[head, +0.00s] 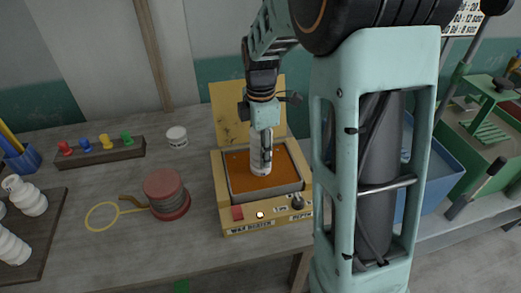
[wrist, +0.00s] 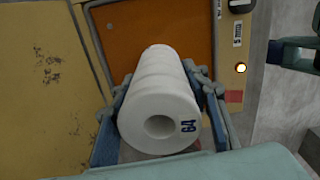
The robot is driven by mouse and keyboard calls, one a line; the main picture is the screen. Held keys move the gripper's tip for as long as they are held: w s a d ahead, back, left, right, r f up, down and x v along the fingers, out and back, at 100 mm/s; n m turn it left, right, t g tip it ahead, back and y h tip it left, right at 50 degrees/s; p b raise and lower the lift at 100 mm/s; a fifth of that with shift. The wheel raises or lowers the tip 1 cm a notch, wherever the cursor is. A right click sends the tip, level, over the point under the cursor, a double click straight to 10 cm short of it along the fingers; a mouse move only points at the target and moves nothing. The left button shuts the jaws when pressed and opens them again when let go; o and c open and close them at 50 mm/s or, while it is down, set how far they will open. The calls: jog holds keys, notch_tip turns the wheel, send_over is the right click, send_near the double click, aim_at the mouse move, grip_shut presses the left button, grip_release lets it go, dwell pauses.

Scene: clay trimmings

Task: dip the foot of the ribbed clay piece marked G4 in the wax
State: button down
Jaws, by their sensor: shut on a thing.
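The ribbed clay piece (wrist: 160,95) is white, with a round hole in its near end and a blue mark that reads as G4. My gripper (wrist: 158,82) is shut on it, one finger on each side. In the head view the piece (head: 260,158) hangs roughly upright from my gripper (head: 265,138) over the wax heater. The orange wax (head: 240,184) fills the heater's square tank. The foot points down at the wax; I cannot tell whether it touches the surface.
The yellow wax heater (head: 229,215) has its lid (head: 228,110) raised behind the tank. More white ribbed pieces (head: 28,199) lie on a dark board at far left.

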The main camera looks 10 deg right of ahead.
jog(key=shift+f, duration=0.4)
dwell(1.1)
notch_tip(320, 180, up, 7)
jog(key=p, duration=0.4)
jog(key=shift+p, duration=0.4)
dwell(0.5)
dwell(1.0)
